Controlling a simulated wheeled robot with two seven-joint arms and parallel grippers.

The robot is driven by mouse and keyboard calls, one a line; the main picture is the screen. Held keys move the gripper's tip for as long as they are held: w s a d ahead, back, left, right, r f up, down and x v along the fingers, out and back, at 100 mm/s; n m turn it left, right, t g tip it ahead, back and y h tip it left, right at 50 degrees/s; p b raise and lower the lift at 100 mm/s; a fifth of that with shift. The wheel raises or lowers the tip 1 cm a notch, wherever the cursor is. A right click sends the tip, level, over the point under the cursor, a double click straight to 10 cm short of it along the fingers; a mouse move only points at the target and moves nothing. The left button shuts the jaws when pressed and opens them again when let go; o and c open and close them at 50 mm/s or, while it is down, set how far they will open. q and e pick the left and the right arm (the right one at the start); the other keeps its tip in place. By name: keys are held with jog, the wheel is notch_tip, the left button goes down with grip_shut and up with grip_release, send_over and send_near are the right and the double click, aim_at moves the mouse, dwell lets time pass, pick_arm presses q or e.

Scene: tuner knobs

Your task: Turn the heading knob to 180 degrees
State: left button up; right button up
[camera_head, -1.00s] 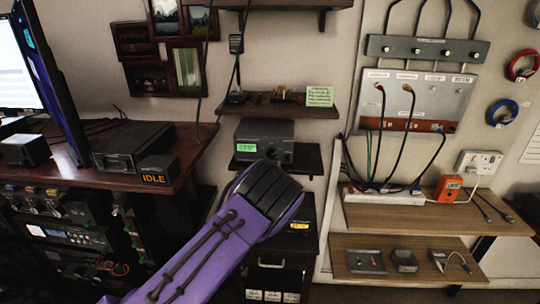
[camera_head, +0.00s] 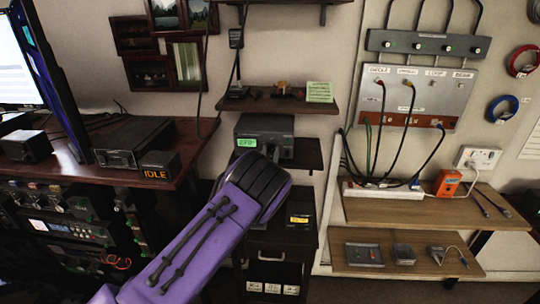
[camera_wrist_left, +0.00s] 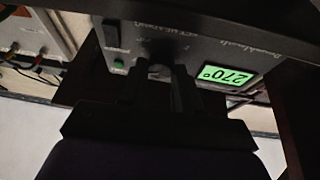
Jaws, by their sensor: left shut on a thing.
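The heading controller is a dark box (camera_head: 266,124) with a small green display (camera_head: 246,143), on a narrow shelf against the wall. In the left wrist view the box face appears upside down, and its green display (camera_wrist_left: 228,76) reads 270°. My left gripper (camera_head: 277,155) reaches up to the box front, right of the display. In the wrist view its dark fingers (camera_wrist_left: 166,82) are closed on the heading knob (camera_wrist_left: 158,71), which is dark and mostly hidden between them. My right gripper is not in view.
A shelf above holds small items and a green note (camera_head: 320,92). A desk with a box reading IDLE (camera_head: 158,172) is at the left. A cable panel (camera_head: 415,95) and wooden shelves (camera_head: 430,210) stand at the right. A dark cabinet (camera_head: 280,268) is below.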

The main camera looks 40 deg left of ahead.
pick_arm(q)
jog(key=shift+f+n+g+y+b, duration=0.15)
jog(key=shift+n+y+b, duration=0.3)
jog(key=shift+n, duration=0.4)
jog(key=shift+n+g+y+b, duration=0.2)
jog(key=shift+n+b, duration=0.3)
jog(key=shift+n, duration=0.35)
jog(key=n+g+y+b, duration=0.1)
jog(key=n, duration=0.1)
jog(key=n+g+y+b, duration=0.1)
jog(key=n, duration=0.2)
jog(key=shift+d, duration=0.15)
jog(key=n+g+y+b, duration=0.1)
jog(key=n, duration=0.2)
jog(key=n+g+y+b, duration=0.1)
jog(key=n, duration=0.2)
jog(key=shift+w+d+g+b, duration=0.1)
jog(key=shift+w+g+b, duration=0.05)
jog(key=shift+g+b, duration=0.15)
jog(key=shift+r+n+g+b, duration=0.15)
jog(key=shift+n+g+b, duration=0.2)
jog(key=shift+n, duration=0.6)
jog(key=shift+r+n+g+b, duration=0.2)
jog(key=shift+n+g, duration=0.1)
jog(key=shift+n, duration=0.65)
jog(key=o, duration=1)
jog(key=shift+o, duration=0.2)
